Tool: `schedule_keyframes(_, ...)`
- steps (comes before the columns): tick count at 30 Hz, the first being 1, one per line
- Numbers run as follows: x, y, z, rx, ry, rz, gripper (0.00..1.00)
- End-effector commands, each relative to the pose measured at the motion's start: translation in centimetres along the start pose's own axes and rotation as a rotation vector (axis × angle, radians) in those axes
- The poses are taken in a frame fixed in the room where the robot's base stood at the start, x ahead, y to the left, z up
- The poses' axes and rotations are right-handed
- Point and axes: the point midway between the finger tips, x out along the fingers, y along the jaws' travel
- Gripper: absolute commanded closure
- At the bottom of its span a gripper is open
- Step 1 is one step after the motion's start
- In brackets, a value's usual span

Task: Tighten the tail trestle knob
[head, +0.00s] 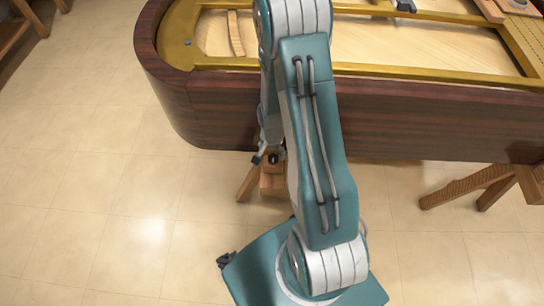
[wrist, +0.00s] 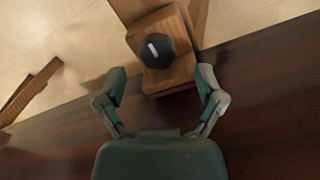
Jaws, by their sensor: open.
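The knob (wrist: 158,48) is black and rounded, with a white mark on its face. It sits on a wooden block of the trestle (wrist: 172,82) in the upper middle of the wrist view. My gripper (wrist: 161,72) is open, its two fingers apart on either side of the block's lower end, and the knob shows just beyond the fingertips. Nothing is held. In the head view the trestle (head: 272,186) stands under the piano's curved end, and the knob (head: 273,159) is a small dark spot beside my arm. My arm partly hides the trestle there.
The dark wooden piano rim (head: 420,118) runs above the trestle, and its side (wrist: 265,75) lies close to my gripper. Another trestle (head: 480,187) stands at the right. A wooden bench (head: 20,25) is at the far left. The tiled floor on the left is clear.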

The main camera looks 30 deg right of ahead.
Motion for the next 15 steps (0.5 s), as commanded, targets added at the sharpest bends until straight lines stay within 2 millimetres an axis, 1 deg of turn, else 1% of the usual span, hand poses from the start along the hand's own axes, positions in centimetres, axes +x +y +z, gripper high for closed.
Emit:
schedule_keyframes(1, 0.8, 0.1, 0.1, 0.001, -0.003, 0.002, 0.13)
schedule_keyframes(6, 2.7, 0.1, 0.0, 0.001, -0.002, 0.001, 0.13)
schedule_keyframes(10, 3.4, 0.1, 0.0, 0.001, -0.001, 0.0, 0.13)
schedule_keyframes(15, 3.5, 0.0, 0.0, 0.001, 0.0, 0.0, 0.13)
